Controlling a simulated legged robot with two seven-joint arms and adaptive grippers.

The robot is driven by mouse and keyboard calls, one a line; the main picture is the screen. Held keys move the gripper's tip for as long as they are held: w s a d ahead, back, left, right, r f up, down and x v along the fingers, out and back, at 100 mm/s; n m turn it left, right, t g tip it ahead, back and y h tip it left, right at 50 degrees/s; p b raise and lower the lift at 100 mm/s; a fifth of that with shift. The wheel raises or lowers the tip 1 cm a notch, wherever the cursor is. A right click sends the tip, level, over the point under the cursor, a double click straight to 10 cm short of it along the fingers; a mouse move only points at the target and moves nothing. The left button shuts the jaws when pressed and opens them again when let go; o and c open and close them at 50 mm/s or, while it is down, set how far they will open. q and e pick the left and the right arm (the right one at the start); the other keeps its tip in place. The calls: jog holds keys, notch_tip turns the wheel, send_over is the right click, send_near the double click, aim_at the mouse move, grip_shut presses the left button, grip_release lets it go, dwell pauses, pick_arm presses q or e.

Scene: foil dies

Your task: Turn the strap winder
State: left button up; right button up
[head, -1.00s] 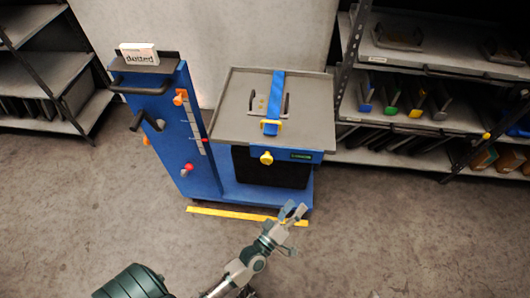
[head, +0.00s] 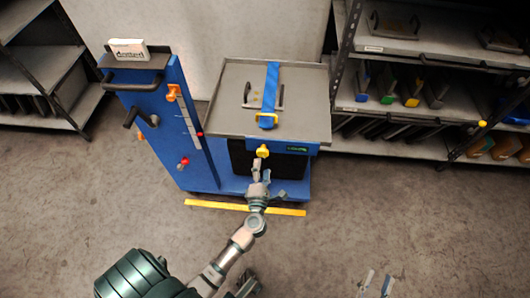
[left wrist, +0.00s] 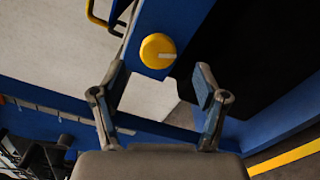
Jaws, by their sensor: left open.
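The strap winder is a round yellow knob (head: 262,151) on the blue front edge of the cart's grey top. In the left wrist view the knob (left wrist: 157,51) has a pale pointer line and sits just beyond the fingertips, untouched. My left gripper (head: 266,180) is open and empty, just below the knob in the head view; its spread fingers (left wrist: 160,82) frame the space before the knob. A blue strap (head: 271,85) runs over the top and a handled plate to a yellow buckle (head: 266,120). My right gripper (head: 377,284) shows only fingertips, apart and empty, at the bottom edge.
The blue cart panel (head: 168,120) with a black crank, orange clip and red knob stands left of the top. A yellow floor line (head: 215,205) lies before the cart. Shelves (head: 380,110) stand right and left. The front floor is clear.

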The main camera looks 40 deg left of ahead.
aim_at(264, 155)
pick_arm(q)
jog(key=x, duration=0.6)
jog(key=shift+w+a+f+b, duration=0.1)
jog(key=shift+f+b, duration=0.05)
jog(key=shift+b, duration=0.25)
jog(key=shift+w+a, duration=0.25)
jog(key=shift+w, duration=0.1)
pick_arm(e)
jog(key=shift+s+d+r+t, duration=0.1)
jog(key=shift+s+r+t, duration=0.75)
jog(key=shift+r+t, duration=0.25)
pick_arm(q)
jog(key=shift+c, duration=0.2)
pick_arm(e)
jog(key=shift+f, duration=0.1)
pick_arm(q)
jog(key=c, duration=1.1)
jog(key=shift+d, duration=0.1)
pick_arm(e)
jog(key=shift+w, duration=0.15)
